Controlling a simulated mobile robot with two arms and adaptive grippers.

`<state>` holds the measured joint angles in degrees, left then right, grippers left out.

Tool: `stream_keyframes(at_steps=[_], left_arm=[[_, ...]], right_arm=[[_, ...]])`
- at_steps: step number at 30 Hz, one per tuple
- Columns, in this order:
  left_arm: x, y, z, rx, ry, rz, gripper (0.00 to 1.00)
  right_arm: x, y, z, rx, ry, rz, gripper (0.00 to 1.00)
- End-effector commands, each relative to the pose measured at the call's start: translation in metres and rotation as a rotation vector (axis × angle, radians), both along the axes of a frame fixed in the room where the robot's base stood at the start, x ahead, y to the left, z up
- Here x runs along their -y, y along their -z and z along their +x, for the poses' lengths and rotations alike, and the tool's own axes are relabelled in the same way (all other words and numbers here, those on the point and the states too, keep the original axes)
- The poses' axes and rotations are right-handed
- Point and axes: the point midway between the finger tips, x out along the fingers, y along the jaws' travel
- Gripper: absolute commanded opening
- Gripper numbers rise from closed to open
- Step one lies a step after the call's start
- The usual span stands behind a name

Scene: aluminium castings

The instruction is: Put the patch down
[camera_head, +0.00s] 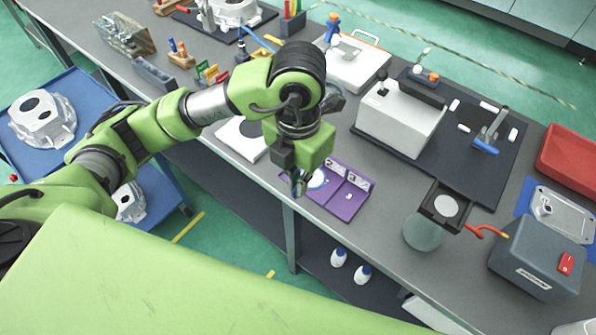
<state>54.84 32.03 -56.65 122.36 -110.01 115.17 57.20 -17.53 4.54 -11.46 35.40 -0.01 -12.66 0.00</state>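My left gripper (299,187) points down at the near left edge of the purple tray (345,205). Its fingers are small and partly covered by its own green body, so I cannot tell whether they are open or shut. A round whitish disc with a bluish rim, possibly the patch (318,180), shows just right of the fingertips, over the tray's left compartment. I cannot tell whether the fingers touch it. The tray's right compartment looks empty. My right gripper is not in view.
A dark holder with a pale disc (446,207) sits above a glass jar (423,233) at the right. A white instrument (398,117) stands on a black mat behind. A white plate (241,140) lies left of the gripper.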

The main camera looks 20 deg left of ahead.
Motion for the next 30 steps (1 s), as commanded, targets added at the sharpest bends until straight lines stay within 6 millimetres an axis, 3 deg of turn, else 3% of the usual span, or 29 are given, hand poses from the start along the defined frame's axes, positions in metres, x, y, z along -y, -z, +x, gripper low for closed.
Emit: stream_keyframes(at_steps=[1,5,12,18,30], left_arm=[[-0.006,0.006,0.011,-0.008,-0.008,0.001,0.0],[-0.02,0.019,0.04,-0.007,-0.007,0.0,0.0],[-0.037,0.059,0.079,-0.006,-0.003,0.002,0.0],[-0.043,0.078,0.093,-0.002,0.0,0.0,0.0],[-0.045,0.116,0.098,-0.001,0.003,-0.001,0.0]], right_arm=[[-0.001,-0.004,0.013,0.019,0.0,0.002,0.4],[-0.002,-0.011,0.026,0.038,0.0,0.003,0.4],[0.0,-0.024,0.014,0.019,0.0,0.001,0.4],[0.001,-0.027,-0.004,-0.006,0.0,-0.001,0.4],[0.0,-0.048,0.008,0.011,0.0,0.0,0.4]])
